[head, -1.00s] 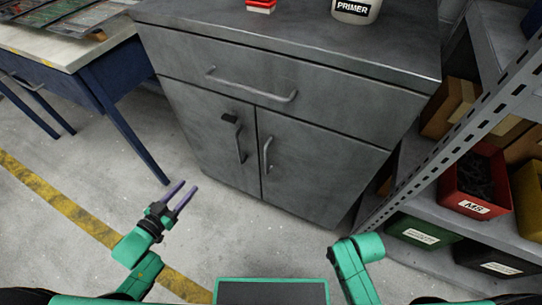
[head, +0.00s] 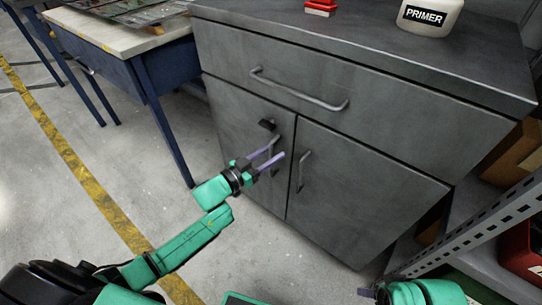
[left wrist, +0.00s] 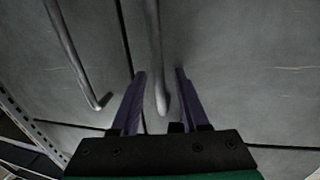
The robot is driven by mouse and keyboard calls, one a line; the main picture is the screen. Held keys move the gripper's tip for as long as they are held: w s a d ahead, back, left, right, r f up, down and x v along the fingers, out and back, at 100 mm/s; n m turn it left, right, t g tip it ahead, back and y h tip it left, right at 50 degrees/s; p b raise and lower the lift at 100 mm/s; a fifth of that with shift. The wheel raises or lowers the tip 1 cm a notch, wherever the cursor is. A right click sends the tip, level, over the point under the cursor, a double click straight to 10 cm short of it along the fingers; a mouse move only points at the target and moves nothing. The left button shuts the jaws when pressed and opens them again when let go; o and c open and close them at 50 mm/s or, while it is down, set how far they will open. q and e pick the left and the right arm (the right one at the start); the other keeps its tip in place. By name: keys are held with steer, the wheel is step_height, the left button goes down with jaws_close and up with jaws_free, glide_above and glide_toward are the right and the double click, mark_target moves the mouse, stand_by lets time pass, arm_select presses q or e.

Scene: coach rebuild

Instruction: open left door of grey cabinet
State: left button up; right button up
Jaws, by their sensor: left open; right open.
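The grey cabinet (head: 390,112) stands ahead, with a wide drawer above two doors. Its left door (head: 235,112) looks shut, flush with the right door (head: 355,175). My left gripper (head: 280,147) is open at the left door's upright bar handle. In the left wrist view, which appears turned over, the left door handle (left wrist: 155,60) runs between the two purple fingers, with gaps on both sides. The right door handle (left wrist: 75,55) shows to the left there, across the door seam. My right gripper (head: 368,292) is low at the bottom edge, only partly visible.
A blue-legged workbench (head: 150,75) stands left of the cabinet, and a metal shelf (head: 470,238) stands close on the right. A PRIMER tub (head: 430,17) is on top. The floor in front is clear.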

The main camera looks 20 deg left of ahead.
arm_select(q)
jaws_close()
stand_by(1.4)
